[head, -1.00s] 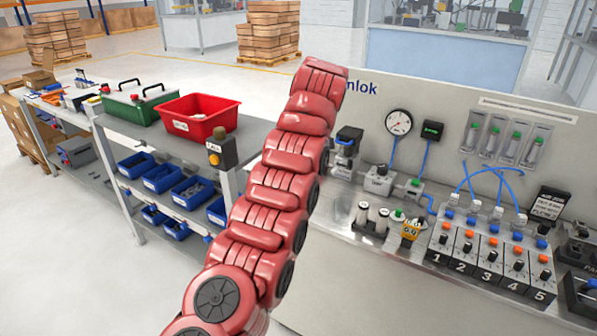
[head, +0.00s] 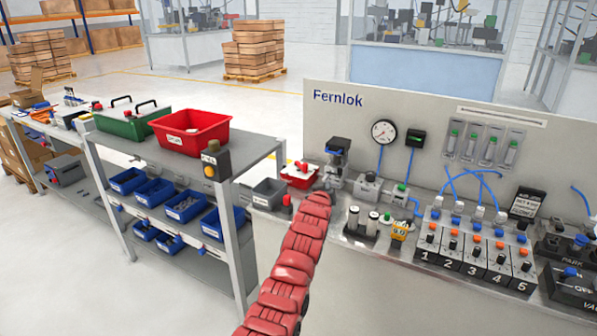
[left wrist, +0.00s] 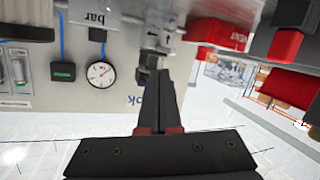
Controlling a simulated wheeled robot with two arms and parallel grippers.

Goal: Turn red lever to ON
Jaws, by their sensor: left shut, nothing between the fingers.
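In the head view a red box with a red handle (head: 302,168) stands at the left end of the bench. A smaller upright red knob (head: 287,201) is in front of it. I cannot tell which is the red lever, and no ON mark is readable there. In the left wrist view, upside down, a red block marked VENT (left wrist: 220,33) and a red knob (left wrist: 286,44) show at upper right. My left gripper (head: 326,183) is mostly hidden behind its arm in the head view. In the wrist view its black fingers (left wrist: 165,92) are shut and empty, apart from both red parts.
A black panel (head: 572,283) with an OFF mark is at lower right. A shelf cart (head: 262,143) with a red tote (head: 190,133) stands left.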

